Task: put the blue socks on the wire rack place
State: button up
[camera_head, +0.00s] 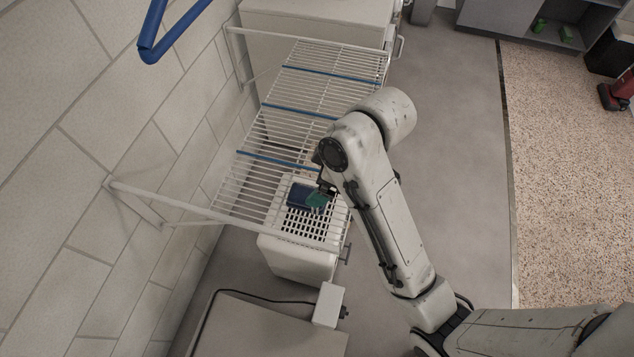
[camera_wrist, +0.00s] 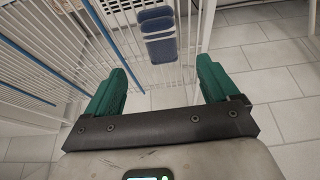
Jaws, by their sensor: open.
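The blue socks (camera_head: 299,194) lie folded on the near end of the white wire rack (camera_head: 228,215), by a short section with cross bars. In the wrist view the socks (camera_wrist: 157,22) are dark blue with a paler band, ahead of my fingertips. My gripper (camera_head: 319,201) is just right of the socks and covers part of them in the head view. In the wrist view my gripper's (camera_wrist: 160,75) two green fingers are wide apart with nothing between them. The socks look apart from both fingers.
The rack is fixed along the tiled wall (camera_head: 85,150) at left, with blue strips across it and clear room farther back. A white box (camera_head: 300,262) stands under its near end. A blue pipe (camera_head: 160,38) juts in at upper left. Grey floor (camera_head: 455,130) lies open at right.

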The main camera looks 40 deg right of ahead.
jog(key=s+d+f+m+g+h, duration=0.1)
jog(key=s+f+m, duration=0.1)
jog(key=s, duration=0.4)
jog(key=s+d+f+m+g+h+p, duration=0.1)
jog(key=s+f+m, duration=0.2)
jog(key=s, duration=0.3)
jog(key=s+d+f+m+h, duration=0.1)
jog(key=s+d+f+m, duration=0.1)
jog(key=s+f, duration=0.2)
jog(key=shift+s+m+g, duration=0.4)
jog(key=shift+s, duration=0.6)
jog(key=shift+d, duration=0.1)
jog(key=shift+c, duration=0.5)
